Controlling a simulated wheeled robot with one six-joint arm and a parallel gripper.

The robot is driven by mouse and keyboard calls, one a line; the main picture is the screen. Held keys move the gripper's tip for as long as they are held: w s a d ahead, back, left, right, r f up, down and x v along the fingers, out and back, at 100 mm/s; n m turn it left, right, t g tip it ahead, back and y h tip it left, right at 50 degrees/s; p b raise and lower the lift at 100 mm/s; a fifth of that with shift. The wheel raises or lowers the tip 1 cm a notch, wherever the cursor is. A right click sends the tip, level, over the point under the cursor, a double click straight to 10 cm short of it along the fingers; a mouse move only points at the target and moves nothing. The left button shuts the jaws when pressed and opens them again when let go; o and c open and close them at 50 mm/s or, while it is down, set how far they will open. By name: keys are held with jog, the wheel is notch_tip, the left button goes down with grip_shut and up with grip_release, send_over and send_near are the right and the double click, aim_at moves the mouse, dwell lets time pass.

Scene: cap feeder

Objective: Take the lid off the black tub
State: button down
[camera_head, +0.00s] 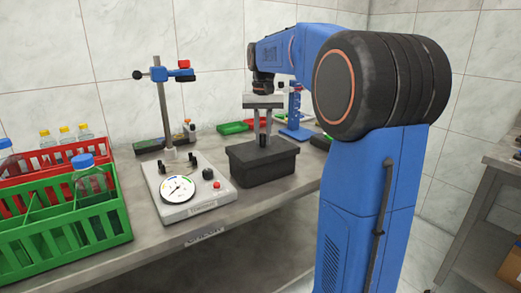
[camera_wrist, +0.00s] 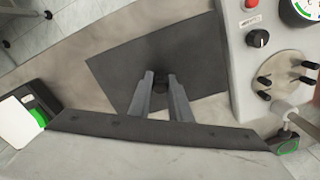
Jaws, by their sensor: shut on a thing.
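The black tub (camera_head: 264,174) stands on the grey bench, right of the gauge box. Its dark flat lid (camera_head: 240,150) covers the top, and I see no clear gap between lid and tub. In the wrist view the lid (camera_wrist: 115,68) is a dark slab with a small black knob (camera_wrist: 160,82) near its middle. My gripper (camera_head: 262,143) points straight down over the tub, with its two grey fingers (camera_wrist: 161,88) on either side of the knob. It is shut on the knob. The near part of the lid is hidden behind my gripper body in the wrist view.
A grey box with a round gauge (camera_head: 185,190) and a post stand close left of the tub. Green (camera_head: 72,232) and red crates with bottles are farther left. Green trays (camera_head: 233,128) and a blue stand (camera_head: 295,122) are behind. Bare bench lies in front.

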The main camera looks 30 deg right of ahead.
aim_at(263, 134)
jog(key=shift+r, duration=0.15)
jog(key=shift+r, duration=3.3)
